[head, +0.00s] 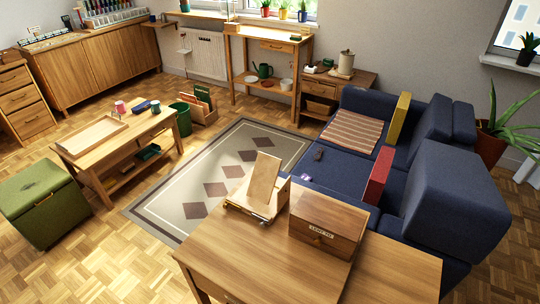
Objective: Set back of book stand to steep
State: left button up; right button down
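The wooden book stand (264,180) is on the near wooden table, at its far edge left of a wooden box. Its back panel leans up, tilted away from upright. A flat base with small light metal-like parts shows below the panel. How the back is propped, and at which setting, is too small to tell. No book rests on it. Neither of my grippers shows in the head view.
The wooden box (327,222) with a label stands close to the right of the stand. The near table (235,262) is bare in front. A blue sofa (340,165) stands behind, with a red book-like block (378,176) on it. A patterned rug (185,207) lies to the left.

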aim_at(267, 168)
jog(key=i+j+z, duration=0.1)
jog(key=j+z, duration=0.9)
jog(key=k+j+z, duration=0.1)
jog(key=j+z, duration=0.4)
jog(key=j, duration=0.1)
